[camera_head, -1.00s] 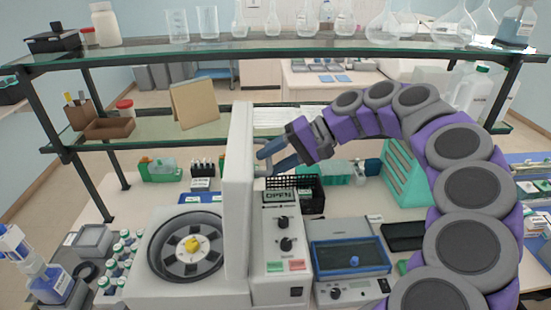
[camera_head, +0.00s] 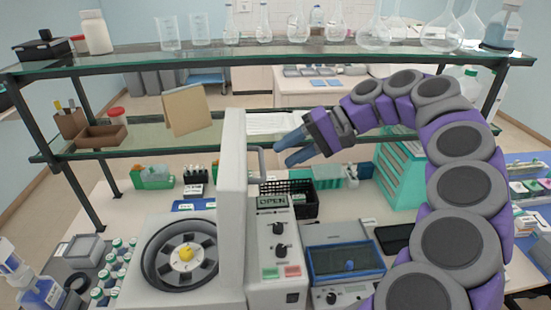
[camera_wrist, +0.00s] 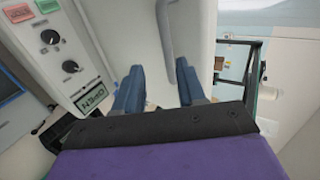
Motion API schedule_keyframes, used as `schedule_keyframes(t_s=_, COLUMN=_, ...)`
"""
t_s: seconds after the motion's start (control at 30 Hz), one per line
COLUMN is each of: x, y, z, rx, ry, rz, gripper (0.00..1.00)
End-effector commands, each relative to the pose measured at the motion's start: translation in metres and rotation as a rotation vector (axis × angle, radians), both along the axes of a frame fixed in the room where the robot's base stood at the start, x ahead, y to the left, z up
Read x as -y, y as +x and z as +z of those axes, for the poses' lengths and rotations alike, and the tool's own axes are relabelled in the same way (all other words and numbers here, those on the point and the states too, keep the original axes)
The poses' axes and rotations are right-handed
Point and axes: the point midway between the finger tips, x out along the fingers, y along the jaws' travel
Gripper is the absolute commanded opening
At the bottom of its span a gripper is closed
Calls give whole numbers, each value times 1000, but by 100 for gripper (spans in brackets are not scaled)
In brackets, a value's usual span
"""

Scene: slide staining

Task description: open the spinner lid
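The spinner (camera_head: 190,300) stands at the front left, with its round rotor (camera_head: 183,254) and yellow hub exposed. Its white lid (camera_head: 232,190) stands upright along the right side of the rotor. A grey bar handle (camera_head: 258,162) is on the lid's right face; it also shows in the wrist view (camera_wrist: 166,45). My gripper (camera_head: 278,154) is to the right of the handle, apart from it. In the wrist view my two blue fingers (camera_wrist: 159,72) are spread with nothing between them, and the handle lies beyond their tips. The control panel display (camera_head: 272,201) reads OPEN.
A glass shelf (camera_head: 150,134) runs behind the spinner, with glassware on the upper shelf (camera_head: 280,50). A black basket (camera_head: 312,205), a device with a blue window (camera_head: 345,262) and a teal rack (camera_head: 405,172) stand to the right. Small bottles (camera_head: 108,270) crowd the left.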

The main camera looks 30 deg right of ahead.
Motion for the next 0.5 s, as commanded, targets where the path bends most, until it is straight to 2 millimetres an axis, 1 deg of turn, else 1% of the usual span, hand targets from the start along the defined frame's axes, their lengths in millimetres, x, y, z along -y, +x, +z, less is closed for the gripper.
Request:
schedule_keyframes(t_s=0.1, x=14, y=-3, z=9, rx=1, ry=0, rz=-3, gripper=40)
schedule_keyframes(t_s=0.4, x=46, y=-16, z=35, rx=-5, ry=0, rz=-3, gripper=40)
schedule_keyframes(t_s=0.5, x=52, y=-19, z=39, rx=-5, ry=-1, rz=-1, gripper=40)
